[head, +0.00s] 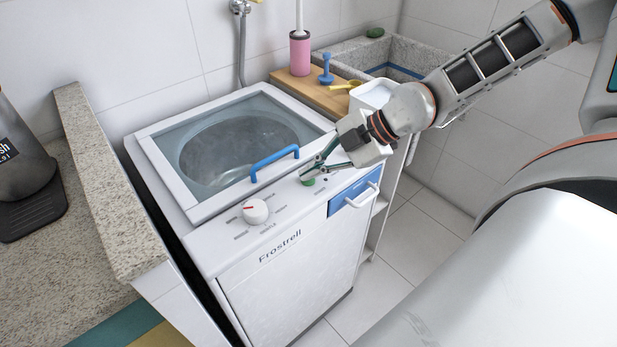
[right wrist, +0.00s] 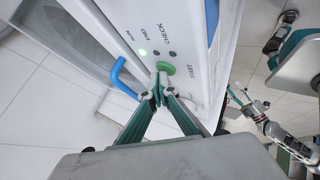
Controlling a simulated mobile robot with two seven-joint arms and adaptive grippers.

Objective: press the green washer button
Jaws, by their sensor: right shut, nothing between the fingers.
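The green button (head: 308,182) is on the front top panel of the white washer (head: 290,262), to the right of the white dial (head: 255,211). In the right wrist view the green button (right wrist: 166,68) shows right at my fingertips. My right gripper (head: 306,176) is shut and empty, with its tips at the button; they look to be touching it or very close. A small green light (right wrist: 142,52) is lit near the panel's printed labels in the right wrist view. My left gripper is not in view.
The blue lid handle (head: 274,162) stands up from the washer's glass lid close to my right fingers. A white drawer handle (head: 362,195) sticks out at the front. A wooden board (head: 322,98) holds a pink container (head: 299,54) behind. A granite ledge (head: 110,190) borders the left.

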